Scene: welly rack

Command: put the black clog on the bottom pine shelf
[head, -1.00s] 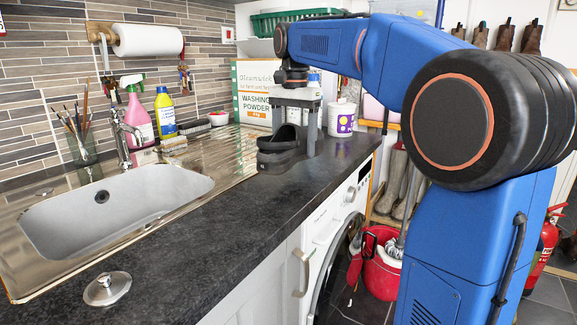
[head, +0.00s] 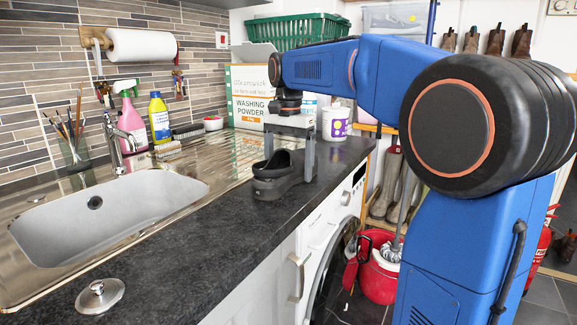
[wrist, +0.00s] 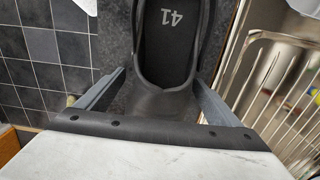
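My gripper (head: 288,150) is over the dark worktop near the washing machine, with its two grey fingers pointing down. The pine rack (head: 378,129) shows in part beyond the worktop, behind my arm. Wellies (head: 388,185) stand low on it, and its bottom shelf is mostly hidden.
A washing powder box (head: 247,105) and a white tub (head: 336,122) stand behind the clog. The sink (head: 110,215) is at left, with a metal plug (head: 100,295) in front. A red bucket (head: 380,275) is on the floor beside the washing machine (head: 335,225).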

